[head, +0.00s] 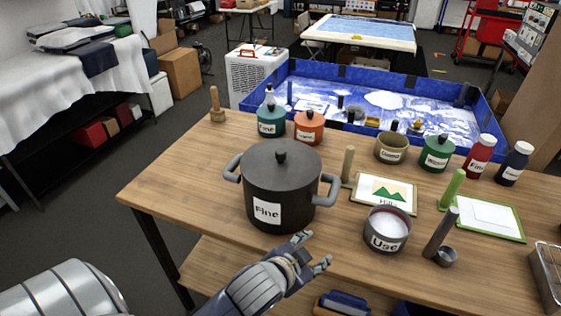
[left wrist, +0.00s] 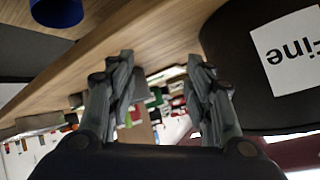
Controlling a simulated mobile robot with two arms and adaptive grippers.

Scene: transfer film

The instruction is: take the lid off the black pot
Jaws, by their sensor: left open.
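The black pot (head: 280,200) stands on the wooden table with a white label reading "Fine". Grey handles stick out on both sides of the pot. My left gripper (head: 316,251) is open and empty, in front of the pot and low at the table's front edge. In the left wrist view the open fingers (left wrist: 160,75) point past the pot (left wrist: 240,75), whose label shows at the right. The lid is not visible there. My right gripper is not in view.
A picture card (head: 384,193) and a wooden stick (head: 347,165) are close behind. Small lidded jars, including an orange one (head: 309,128), stand behind the pot. Bare table lies to its left.

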